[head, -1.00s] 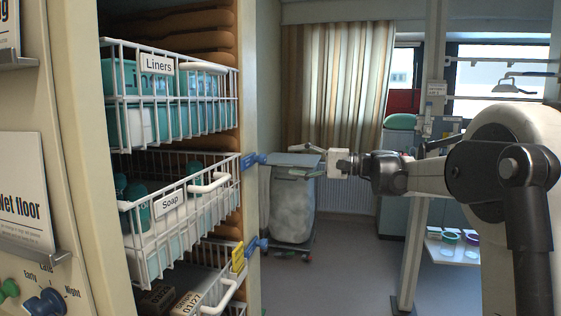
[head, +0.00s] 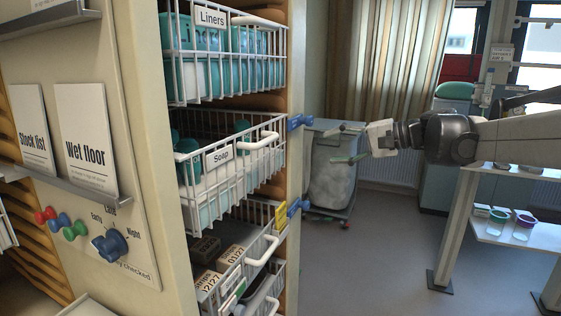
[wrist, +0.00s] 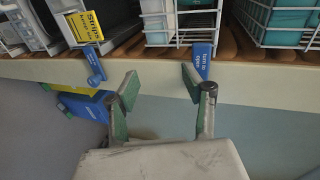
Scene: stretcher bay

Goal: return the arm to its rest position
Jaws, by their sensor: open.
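My gripper (head: 347,143) reaches in from the right in the head view, level with the soap basket and to the right of the cabinet front. Its two fingers are spread apart with nothing between them. In the wrist view my gripper (wrist: 158,90) also shows open, its green-padded fingers apart in front of the cabinet's edge panel (wrist: 150,68). A blue turn tab (wrist: 203,58) lies just beyond the right finger in that view; I cannot tell whether they touch.
Wire baskets labelled Liners (head: 222,72) and Soap (head: 227,168) stand in the cabinet, with a lower drawer (head: 236,277) of boxes. A white shelf (head: 515,232) holding small tubs is at right. Floor between is clear.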

